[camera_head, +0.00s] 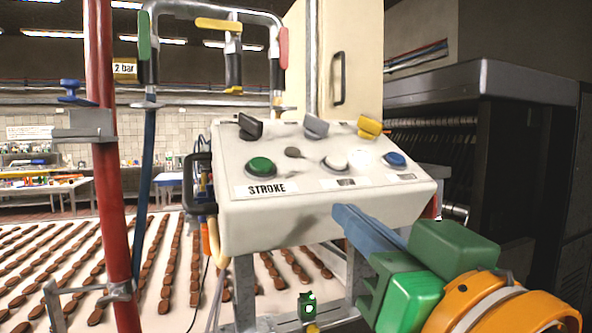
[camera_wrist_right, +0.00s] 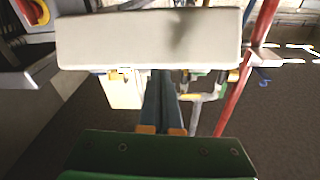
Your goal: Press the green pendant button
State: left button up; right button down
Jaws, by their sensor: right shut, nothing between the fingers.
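The green button (camera_head: 261,167) sits on the sloped top of a white control box (camera_head: 290,215), above a label reading STROKE. It is at the left of the panel and uncovered. My right gripper (camera_head: 345,212) comes in from the lower right with its blue fingers shut and empty. In the head view its tips overlap the box's front face, below and right of the green button. In the right wrist view, the fingers (camera_wrist_right: 161,80) reach up to the lower edge of the box (camera_wrist_right: 150,38); I cannot tell whether they touch it. My left gripper is not in view.
A white button (camera_head: 335,161), a blue button (camera_head: 396,160) and several lever switches share the panel. A black handle (camera_head: 198,184) is on the box's left side. A red pole (camera_head: 110,180) stands left. A conveyor with rows of brown biscuits (camera_head: 60,260) lies behind.

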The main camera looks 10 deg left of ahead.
jog(key=s+a+r+n+t+y, duration=0.1)
jog(key=s+a+r+n+y, duration=0.15)
jog(key=s+r, duration=0.4)
notch_tip(320, 180, up, 3)
jog(key=p, duration=0.7)
send_over(270, 199)
jog(key=s+d, duration=0.1)
jog(key=s, duration=0.1)
jog(key=f+b, duration=0.1)
jog(key=w+f+b, duration=0.1)
jog(key=f, duration=0.1)
jog(key=shift+w+a+f+b, duration=0.3)
jog(key=shift+a+b, duration=0.05)
jog(key=shift+b, duration=0.05)
jog(key=shift+w+a+f, duration=0.25)
jog(key=shift+f, duration=0.1)
